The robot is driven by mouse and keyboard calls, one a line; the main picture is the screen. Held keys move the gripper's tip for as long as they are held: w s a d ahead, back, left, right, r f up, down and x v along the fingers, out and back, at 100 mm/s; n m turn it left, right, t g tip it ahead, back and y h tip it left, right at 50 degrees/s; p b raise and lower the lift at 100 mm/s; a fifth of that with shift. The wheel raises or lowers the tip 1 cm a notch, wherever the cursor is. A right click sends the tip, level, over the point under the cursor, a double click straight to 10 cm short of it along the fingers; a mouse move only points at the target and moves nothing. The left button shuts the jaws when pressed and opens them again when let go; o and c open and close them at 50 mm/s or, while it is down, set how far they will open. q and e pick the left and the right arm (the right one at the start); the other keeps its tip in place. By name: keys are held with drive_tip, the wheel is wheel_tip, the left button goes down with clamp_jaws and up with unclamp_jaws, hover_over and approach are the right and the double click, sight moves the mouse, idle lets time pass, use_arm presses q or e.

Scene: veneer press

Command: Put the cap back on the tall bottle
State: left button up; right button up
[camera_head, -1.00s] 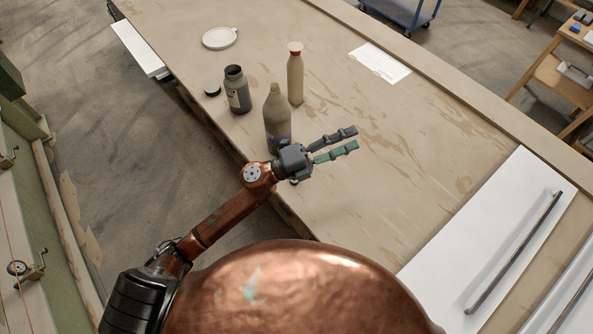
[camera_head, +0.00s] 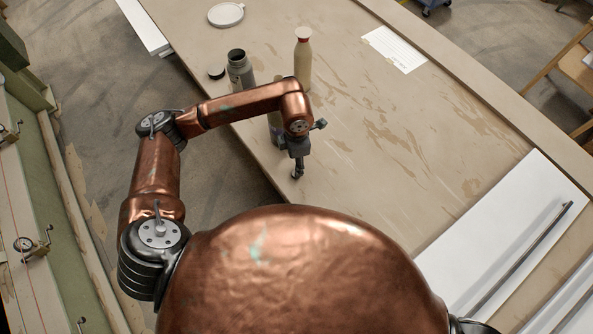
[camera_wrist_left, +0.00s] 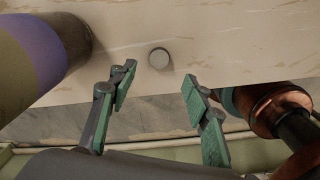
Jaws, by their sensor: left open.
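The tall brown bottle (camera_head: 274,122) with a purple band stands near the table edge, mostly hidden behind my left arm in the head view. Its banded side fills the upper left of the wrist view (camera_wrist_left: 38,50). A small round grey cap (camera_wrist_left: 159,58) lies on the table near its edge; I cannot make it out in the head view. My left gripper (camera_head: 297,174) points down at the table edge, right of and nearer than the bottle. In the wrist view its open, empty fingers (camera_wrist_left: 157,82) are spread, with the cap showing between and just beyond the tips.
A white round lid (camera_head: 226,14) and a paper sheet (camera_head: 395,49) lie beyond. The table's middle is clear.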

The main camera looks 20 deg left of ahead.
use_arm(q)
drive_tip(key=shift+f, duration=1.3)
wheel_tip(320, 180, down, 4)
drive_tip(key=shift+w+f+p, duration=0.1)
drive_tip(key=shift+p, duration=0.85)
drive_tip(key=shift+f, duration=0.55)
drive_tip(key=shift+c, duration=0.2)
drive_tip(key=c, duration=0.7)
